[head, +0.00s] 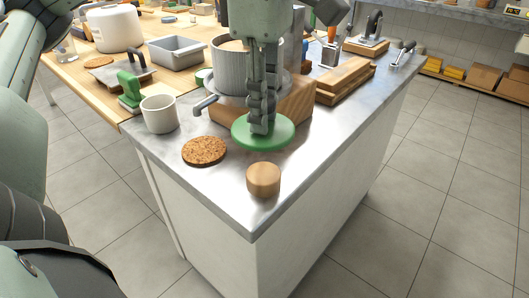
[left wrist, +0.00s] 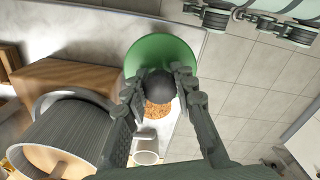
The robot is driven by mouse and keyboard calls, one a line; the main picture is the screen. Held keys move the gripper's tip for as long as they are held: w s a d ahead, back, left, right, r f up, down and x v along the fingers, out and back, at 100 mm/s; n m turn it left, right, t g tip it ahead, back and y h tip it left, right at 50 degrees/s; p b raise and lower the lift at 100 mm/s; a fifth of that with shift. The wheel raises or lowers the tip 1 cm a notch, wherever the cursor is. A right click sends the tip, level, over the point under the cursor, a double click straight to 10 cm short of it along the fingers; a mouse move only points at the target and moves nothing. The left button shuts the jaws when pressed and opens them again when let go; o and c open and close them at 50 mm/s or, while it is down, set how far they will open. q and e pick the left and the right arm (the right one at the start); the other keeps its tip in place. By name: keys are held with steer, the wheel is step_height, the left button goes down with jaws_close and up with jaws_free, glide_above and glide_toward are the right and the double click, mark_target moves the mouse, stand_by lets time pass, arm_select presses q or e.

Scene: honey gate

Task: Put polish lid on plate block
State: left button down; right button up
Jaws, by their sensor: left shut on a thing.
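My left gripper (head: 262,122) points down and is shut on the dark knob (left wrist: 160,86) of a round green lid (head: 280,135). The lid also shows in the left wrist view (left wrist: 150,47), with one finger on each side of the knob. In the head view the lid is flat and overlaps the front of a wooden block (head: 296,110), on which a ribbed grey pot stands. I cannot tell how high the lid is above the counter. A small round wooden block (head: 263,180) stands near the counter's front corner. I cannot tell which piece is the plate block. My right gripper is not in view.
A cork disc (head: 204,151) and a white mug (head: 159,113) are left of the lid on the grey counter (head: 229,195). The ribbed pot (head: 235,70) is behind the lid. Wooden boards (head: 345,80) lie behind on the right. The counter's right front strip is clear.

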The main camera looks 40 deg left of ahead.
arm_select(q)
step_height(320, 180, down, 3)
steer(key=shift+s+f, duration=0.1)
steer(key=shift+s, duration=0.05)
step_height(320, 180, down, 4)
steer(key=shift+f, duration=0.35)
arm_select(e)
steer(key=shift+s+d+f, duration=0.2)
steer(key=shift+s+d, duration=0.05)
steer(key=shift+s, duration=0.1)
